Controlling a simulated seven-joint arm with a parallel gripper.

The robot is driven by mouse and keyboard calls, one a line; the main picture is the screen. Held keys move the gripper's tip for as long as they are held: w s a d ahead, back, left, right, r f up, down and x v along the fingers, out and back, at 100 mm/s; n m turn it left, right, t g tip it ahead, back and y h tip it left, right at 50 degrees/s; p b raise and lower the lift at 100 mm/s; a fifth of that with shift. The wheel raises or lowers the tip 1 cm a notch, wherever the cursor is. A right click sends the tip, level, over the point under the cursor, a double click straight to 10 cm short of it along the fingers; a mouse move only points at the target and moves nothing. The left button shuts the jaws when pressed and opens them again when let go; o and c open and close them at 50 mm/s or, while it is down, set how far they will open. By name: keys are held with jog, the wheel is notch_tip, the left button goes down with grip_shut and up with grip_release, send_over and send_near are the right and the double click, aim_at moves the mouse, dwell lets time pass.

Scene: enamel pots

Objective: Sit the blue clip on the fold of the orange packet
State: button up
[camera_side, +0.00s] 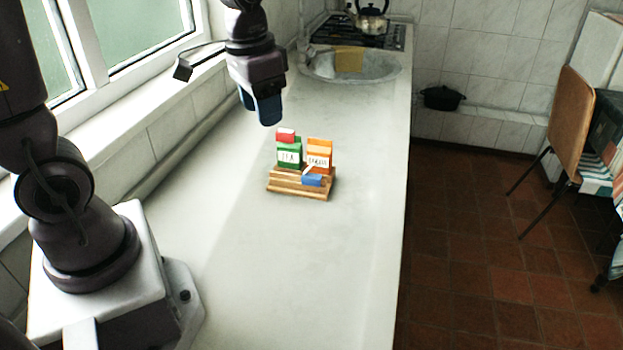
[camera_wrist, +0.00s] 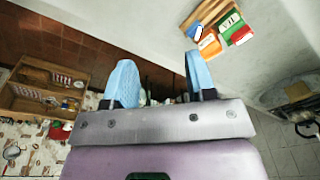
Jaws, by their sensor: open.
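The blue clip (camera_side: 312,180) lies on the front part of a wooden rack (camera_side: 285,185), just in front of the orange packet (camera_side: 320,150). The orange packet stands upright in the rack, its top fold bare. In the wrist view the blue clip (camera_wrist: 194,31) shows beside the orange packet (camera_wrist: 209,45), near the top right. My gripper (camera_side: 267,115) hangs in the air above and to the left of the rack, apart from everything. Its two blue fingers (camera_wrist: 160,80) are spread wide with nothing between them.
A green packet (camera_side: 289,155) with a red clip (camera_side: 285,134) on its top stands left of the orange one. The pale counter (camera_side: 300,270) is clear around the rack. A sink (camera_side: 375,68) with a yellow cloth (camera_side: 349,58) lies behind; the window wall runs along the left.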

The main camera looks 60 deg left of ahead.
aim_at(310, 179)
jog(key=w+a+f+m+g, duration=0.1)
jog(key=w+a+f+m, duration=0.8)
jog(key=w+f, duration=0.35)
jog(key=f, duration=0.7)
jog(key=w+f, duration=0.1)
jog(key=f, duration=0.3)
jog(key=shift+d+f, duration=0.1)
jog(key=shift+f, duration=0.25)
jog(key=shift+c, duration=0.2)
grip_shut()
